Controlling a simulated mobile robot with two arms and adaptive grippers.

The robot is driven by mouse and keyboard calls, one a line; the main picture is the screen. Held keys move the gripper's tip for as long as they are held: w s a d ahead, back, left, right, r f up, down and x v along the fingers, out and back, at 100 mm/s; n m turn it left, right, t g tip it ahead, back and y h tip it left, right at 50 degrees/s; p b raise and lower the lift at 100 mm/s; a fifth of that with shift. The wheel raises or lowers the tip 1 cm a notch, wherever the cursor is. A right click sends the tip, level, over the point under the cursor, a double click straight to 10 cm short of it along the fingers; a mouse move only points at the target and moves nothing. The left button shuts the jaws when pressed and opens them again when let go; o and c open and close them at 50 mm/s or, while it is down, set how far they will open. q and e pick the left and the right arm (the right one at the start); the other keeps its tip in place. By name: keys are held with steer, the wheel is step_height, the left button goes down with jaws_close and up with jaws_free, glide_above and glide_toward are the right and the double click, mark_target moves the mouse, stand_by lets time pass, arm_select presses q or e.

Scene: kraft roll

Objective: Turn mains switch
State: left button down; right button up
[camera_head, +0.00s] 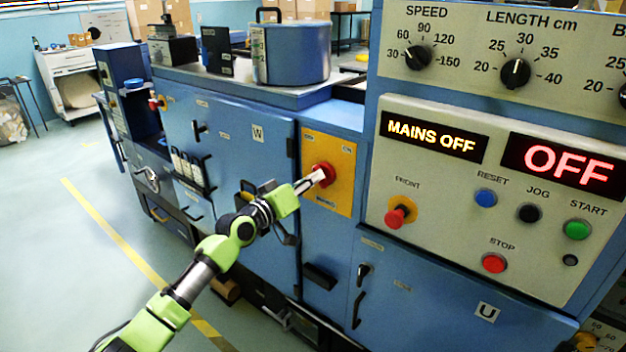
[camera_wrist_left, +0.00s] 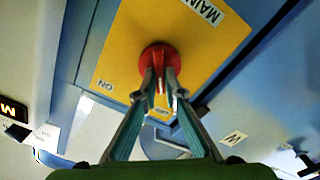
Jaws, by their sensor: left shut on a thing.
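The mains switch is a red rotary knob (camera_head: 324,173) on a yellow plate (camera_head: 341,150) on the front of the blue machine. It also shows in the left wrist view as a red disc (camera_wrist_left: 158,54) on the yellow plate (camera_wrist_left: 125,50), with an ON label at one side. My left gripper (camera_head: 317,177) is shut on the knob; in the left wrist view its two fingers (camera_wrist_left: 159,82) close on the knob's grip, hiding part of it. The display (camera_head: 434,136) reads MAINS OFF and the one beside it (camera_head: 555,165) reads OFF. My right gripper is not in view.
The control panel right of the yellow plate has a red front knob (camera_head: 398,215), a red stop button (camera_head: 494,263) and a green start button (camera_head: 578,229). Black door handles (camera_head: 360,309) stick out below. The floor (camera_head: 50,250) at left is clear.

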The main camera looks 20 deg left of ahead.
arm_select(q)
steer(key=shift+f+n, duration=0.1)
steer(key=shift+n, duration=0.7)
steer(key=c, duration=2.1)
jaws_free()
steer(key=shift+c, duration=0.2)
steer(key=shift+a, duration=0.1)
steer(key=v, duration=1.2)
